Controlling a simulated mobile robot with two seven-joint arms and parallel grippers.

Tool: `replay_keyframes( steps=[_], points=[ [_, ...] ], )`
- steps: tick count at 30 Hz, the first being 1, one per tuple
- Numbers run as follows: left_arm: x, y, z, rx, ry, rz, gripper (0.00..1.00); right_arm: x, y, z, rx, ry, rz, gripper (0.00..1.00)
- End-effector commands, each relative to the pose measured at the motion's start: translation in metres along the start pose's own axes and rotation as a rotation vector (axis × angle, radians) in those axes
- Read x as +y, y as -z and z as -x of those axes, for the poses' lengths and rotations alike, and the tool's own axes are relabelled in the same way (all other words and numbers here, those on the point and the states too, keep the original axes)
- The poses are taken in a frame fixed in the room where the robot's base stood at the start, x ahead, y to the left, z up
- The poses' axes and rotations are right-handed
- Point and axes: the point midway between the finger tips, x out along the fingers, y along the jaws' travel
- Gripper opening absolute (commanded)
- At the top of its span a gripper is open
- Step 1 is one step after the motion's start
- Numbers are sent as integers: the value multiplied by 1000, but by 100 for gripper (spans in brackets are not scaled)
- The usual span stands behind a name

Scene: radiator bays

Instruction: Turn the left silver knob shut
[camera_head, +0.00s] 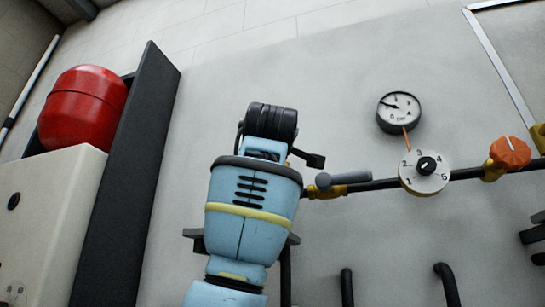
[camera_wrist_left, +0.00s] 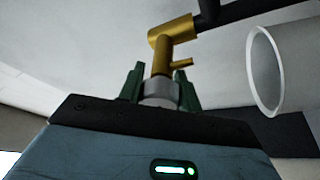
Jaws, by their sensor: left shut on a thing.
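The silver knob (camera_wrist_left: 160,90) shows in the left wrist view as a short pale cylinder below a brass valve body (camera_wrist_left: 172,38). The two green fingers of my left gripper (camera_wrist_left: 161,88) stand on either side of the knob and are shut on it. In the head view my light blue left arm rises through the middle and hides the knob and the fingertips. My right gripper is not in view.
A dark pipe runs right from behind my arm, with a grey lever (camera_head: 345,178), a numbered white dial (camera_head: 424,172) and an orange knob (camera_head: 510,153). A gauge (camera_head: 399,111) hangs above. A red tank (camera_head: 83,107) and dark panel (camera_head: 125,190) stand left.

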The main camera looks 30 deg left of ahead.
Motion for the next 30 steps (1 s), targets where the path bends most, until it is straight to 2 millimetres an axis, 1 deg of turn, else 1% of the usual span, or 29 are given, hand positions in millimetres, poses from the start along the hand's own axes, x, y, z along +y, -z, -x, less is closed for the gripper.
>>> replay_keyframes(
  steps=[3, 10, 26, 27, 30],
  points=[
    [0, -1, 0, -3, 25, 59, 11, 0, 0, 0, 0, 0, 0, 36],
    [0, -1, 0, -2, 55, 132, 11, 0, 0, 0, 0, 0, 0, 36],
    [-1, 0, 0, 0, 64, 157, 11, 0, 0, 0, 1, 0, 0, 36],
    [-1, 0, 0, 0, 64, 157, 35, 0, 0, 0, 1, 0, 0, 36],
    [-1, 0, 0, 0, 64, 157, 48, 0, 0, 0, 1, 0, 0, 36]
  ],
)
